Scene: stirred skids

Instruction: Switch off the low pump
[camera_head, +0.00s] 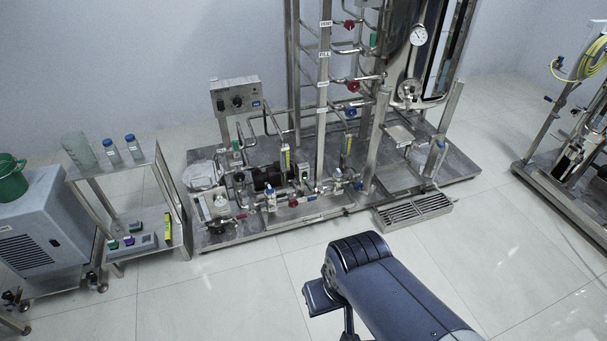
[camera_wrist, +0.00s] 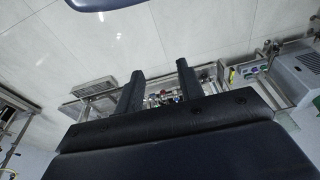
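A dark pump motor (camera_head: 266,178) sits low on the steel skid, among pipes and valves; I take it for the low pump. A small light box (camera_head: 304,172) with a bit of green stands just right of it; its switch position is too small to read. A grey control box (camera_head: 236,97) with a dark round knob stands on a post behind the motor. My gripper (camera_wrist: 159,80) shows in the wrist view with two dark fingers apart and nothing between them. The skid's pipework (camera_wrist: 165,97) lies beyond the fingers, partly hidden by them. The gripper is well away from the pump.
A steel cart (camera_head: 115,170) with bottles stands left of the skid, beside a grey cabinet (camera_head: 40,225) with a green bucket (camera_head: 12,180). Red and blue valve handles line the pipes. A floor grate (camera_head: 413,212) lies at the skid's front. The tiled floor (camera_head: 220,300) before it is clear.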

